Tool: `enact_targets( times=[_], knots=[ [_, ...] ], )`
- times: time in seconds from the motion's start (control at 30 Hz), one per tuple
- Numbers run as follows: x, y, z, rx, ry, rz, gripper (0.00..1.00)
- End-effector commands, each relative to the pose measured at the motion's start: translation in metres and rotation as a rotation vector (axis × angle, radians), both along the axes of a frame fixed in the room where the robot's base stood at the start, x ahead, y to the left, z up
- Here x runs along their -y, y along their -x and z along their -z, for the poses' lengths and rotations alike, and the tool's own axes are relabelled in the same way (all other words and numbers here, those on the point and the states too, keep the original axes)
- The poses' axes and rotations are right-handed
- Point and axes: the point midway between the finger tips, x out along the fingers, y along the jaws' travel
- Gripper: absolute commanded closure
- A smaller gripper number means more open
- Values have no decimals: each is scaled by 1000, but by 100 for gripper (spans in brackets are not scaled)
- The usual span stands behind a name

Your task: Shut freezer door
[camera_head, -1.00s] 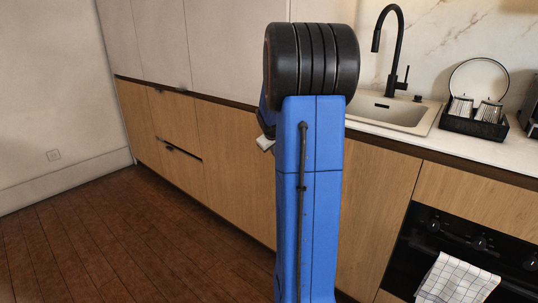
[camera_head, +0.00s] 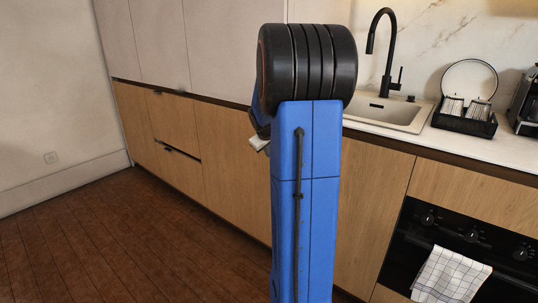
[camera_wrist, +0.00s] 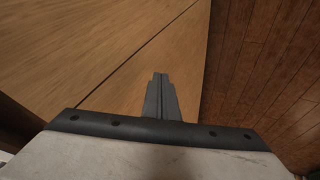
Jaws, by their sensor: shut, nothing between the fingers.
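Flat wooden fronts (camera_head: 232,160) run along the lower cabinets in the head view, and none of them visibly stands open. Which one is the freezer door I cannot tell. In the wrist view, a wooden panel (camera_wrist: 60,65) with a thin dark seam fills the left and middle, close to my gripper. My gripper (camera_wrist: 160,76) is shut and empty, its fingers over the panel near its right edge. Whether the fingertips touch the panel is unclear. In the head view my blue arm hides most of the gripper; only a pale part of my wrist shows left of the arm.
A brown plank floor (camera_head: 100,240) lies clear to the left, and also shows right of the panel in the wrist view. A sink (camera_head: 385,112), dish rack (camera_head: 464,120) and black oven (camera_head: 440,245) with a checked towel (camera_head: 450,275) are on the right.

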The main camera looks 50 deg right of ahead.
Motion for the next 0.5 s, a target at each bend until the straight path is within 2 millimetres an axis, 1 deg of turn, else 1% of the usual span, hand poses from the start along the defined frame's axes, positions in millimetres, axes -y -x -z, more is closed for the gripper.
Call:
enact_targets(
  times=[0.3, 0.5],
  knots=[
    [-22, 20, -40, 3, 2, -1, 100],
    [-32, 30, -58, 2, 1, 0, 100]
  ],
)
